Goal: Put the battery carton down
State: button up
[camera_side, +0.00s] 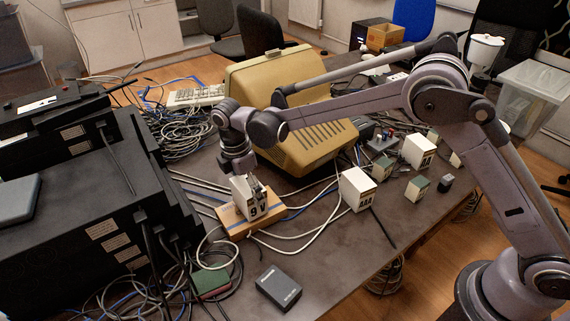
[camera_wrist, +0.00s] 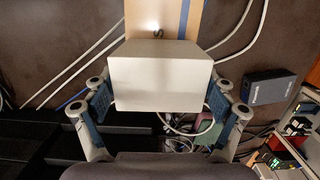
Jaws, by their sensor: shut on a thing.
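The battery carton (camera_side: 258,207) is a white box marked "9 V". My gripper (camera_side: 249,187) is shut on it from above. In the wrist view the carton's plain white top (camera_wrist: 160,75) fills the middle, with one blue-padded finger of my gripper (camera_wrist: 160,95) on its left side and one on its right. The carton is at a tan wooden board (camera_side: 233,222) on the table, which also shows beyond the carton in the wrist view (camera_wrist: 170,15). I cannot tell whether the carton's underside touches the board.
Black rack units (camera_side: 80,215) stand close on the left. A beige monitor (camera_side: 290,110) is behind. A white AAA carton (camera_side: 357,189) and other small boxes stand to the right. Loose cables (camera_side: 300,230) cross the table around the board. A dark box (camera_side: 279,288) lies in front.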

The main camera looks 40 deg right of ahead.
jog(key=shift+f, duration=0.3)
jog(key=shift+f, duration=0.15)
jog(key=o, duration=1.2)
jog(key=shift+c, duration=0.2)
